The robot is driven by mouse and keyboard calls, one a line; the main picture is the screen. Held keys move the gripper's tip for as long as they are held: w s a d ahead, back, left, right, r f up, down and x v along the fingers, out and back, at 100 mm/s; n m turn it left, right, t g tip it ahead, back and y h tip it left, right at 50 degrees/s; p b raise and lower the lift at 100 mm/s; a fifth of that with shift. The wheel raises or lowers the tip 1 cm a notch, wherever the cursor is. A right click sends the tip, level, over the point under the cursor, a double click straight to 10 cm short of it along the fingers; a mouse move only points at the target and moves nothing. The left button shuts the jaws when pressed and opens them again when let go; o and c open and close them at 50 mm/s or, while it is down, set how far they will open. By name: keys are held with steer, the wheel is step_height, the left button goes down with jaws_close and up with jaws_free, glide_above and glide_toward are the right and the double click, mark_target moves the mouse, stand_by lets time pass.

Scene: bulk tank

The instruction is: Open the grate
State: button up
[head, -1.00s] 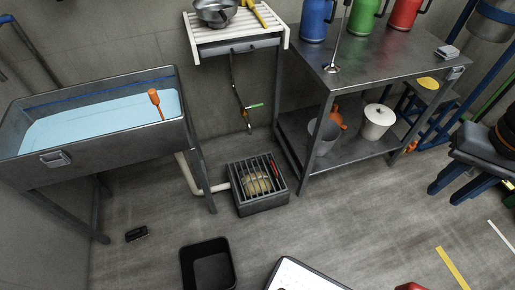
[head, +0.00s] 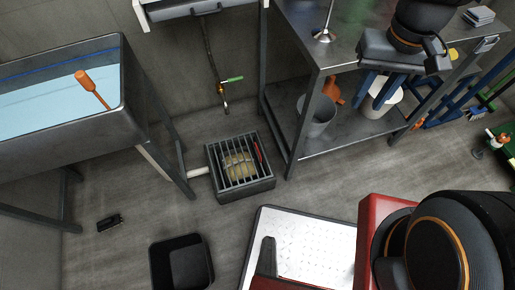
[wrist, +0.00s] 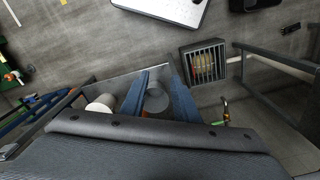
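The grate (head: 231,171), a set of dark parallel bars, lies flat across the top of a grey metal box (head: 246,192) on the floor. A yellowish lump (head: 239,165) shows beneath the bars, and a slim red piece (head: 257,149) lies along the right side. The grate also shows in the wrist view (wrist: 203,62), right of the fingers. My gripper (head: 372,100) is at the metal table, well right of the grate and higher up. In the wrist view its two blue fingers (wrist: 156,80) stand apart with nothing gripped between them.
The metal table (head: 312,120) stands right of the box, with a grey bucket (head: 318,122) on its lower shelf. A water-filled tank (head: 60,150) stands left. A green-handled tap (head: 229,80) hangs behind the box. A black bin (head: 180,262) stands in front.

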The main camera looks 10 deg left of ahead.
steer(key=w+a+f+n+b, duration=0.1)
steer(key=a+f+n+b, duration=0.1)
steer(key=a+f+b, duration=0.7)
steer(key=w+a+f+n+b, duration=0.1)
steer(key=a+f+n+b, duration=0.1)
steer(key=a+f+b, duration=0.75)
steer(key=n+t+h+b, duration=0.1)
steer(key=h+b, duration=0.1)
steer(key=b, duration=0.5)
glide_above(257, 154)
steer(key=s+a+x, duration=0.1)
steer(key=a+x, duration=0.1)
steer(key=x, duration=1.1)
steer(key=s+a+f+x, duration=0.1)
steer(key=a+x, duration=0.1)
steer(key=x, duration=1.2)
steer(key=s+a+x, duration=0.2)
steer(key=a+x, duration=0.1)
steer(key=x, duration=1)
steer(key=shift+f, duration=0.55)
jaws_close()
